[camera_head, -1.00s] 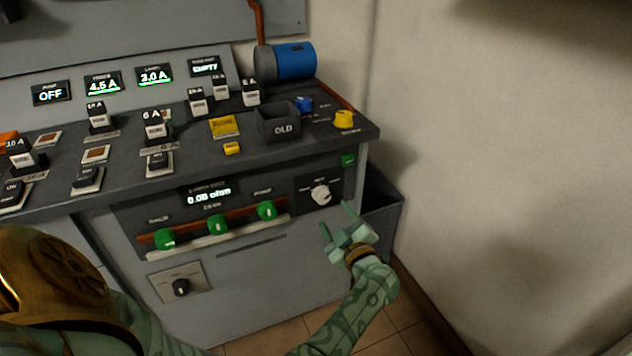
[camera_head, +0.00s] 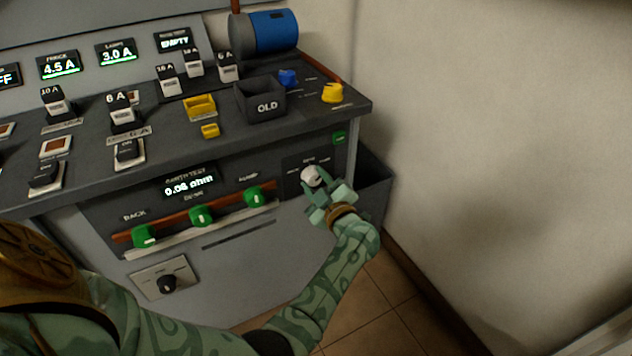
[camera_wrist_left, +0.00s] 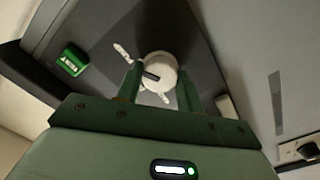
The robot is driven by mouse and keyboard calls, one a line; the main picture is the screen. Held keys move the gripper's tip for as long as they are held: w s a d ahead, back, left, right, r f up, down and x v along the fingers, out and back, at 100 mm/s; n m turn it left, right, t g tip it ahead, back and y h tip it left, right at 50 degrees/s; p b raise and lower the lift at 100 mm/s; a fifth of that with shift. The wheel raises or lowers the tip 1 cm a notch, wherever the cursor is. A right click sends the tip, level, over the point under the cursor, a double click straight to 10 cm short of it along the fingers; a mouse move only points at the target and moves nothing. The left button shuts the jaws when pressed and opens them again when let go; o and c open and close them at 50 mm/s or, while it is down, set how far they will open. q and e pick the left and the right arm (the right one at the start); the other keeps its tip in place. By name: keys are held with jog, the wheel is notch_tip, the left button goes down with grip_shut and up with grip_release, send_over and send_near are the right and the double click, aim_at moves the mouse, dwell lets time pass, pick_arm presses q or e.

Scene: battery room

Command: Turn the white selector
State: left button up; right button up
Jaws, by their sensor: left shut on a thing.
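The white selector (camera_head: 313,176) is a round knob on a dark panel at the right of the cabinet's front face. My left gripper (camera_head: 315,186) is at the selector, with its green fingers on either side of the knob. In the left wrist view the white selector (camera_wrist_left: 160,72) sits between the two fingertips (camera_wrist_left: 158,78), and the gripper is shut on it. A dark mark shows on the knob's face. Labels around the knob are too small to read. My right gripper is not in view.
Green knobs (camera_head: 202,215) line the front below the display (camera_head: 189,185). A black knob (camera_head: 167,283) is lower left. A green button (camera_head: 339,138) is above right of the selector. An OLD bin (camera_head: 260,104) stands on top. A dark bin (camera_head: 366,190) stands beside the cabinet.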

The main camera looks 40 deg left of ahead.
pick_arm(q)
jog(key=shift+n, duration=0.3)
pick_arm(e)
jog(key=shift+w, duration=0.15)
pick_arm(q)
jog(key=shift+n, duration=0.6)
jog(key=n, duration=0.4)
jog(key=shift+f, duration=0.15)
jog(key=n, duration=0.3)
jog(key=shift+f+n+b, duration=0.1)
jog(key=shift+n+b, duration=0.3)
jog(key=shift+n, duration=0.7)
jog(key=n, duration=0.2)
jog(key=shift+n+y+b, duration=0.3)
jog(key=shift+n+b, duration=0.05)
jog(key=shift+n, duration=0.05)
jog(key=n+b, duration=0.3)
jog(key=n, duration=0.6)
jog(key=shift+d+f+g, duration=0.1)
jog(key=shift+g, duration=0.3)
jog(key=shift+n, duration=1)
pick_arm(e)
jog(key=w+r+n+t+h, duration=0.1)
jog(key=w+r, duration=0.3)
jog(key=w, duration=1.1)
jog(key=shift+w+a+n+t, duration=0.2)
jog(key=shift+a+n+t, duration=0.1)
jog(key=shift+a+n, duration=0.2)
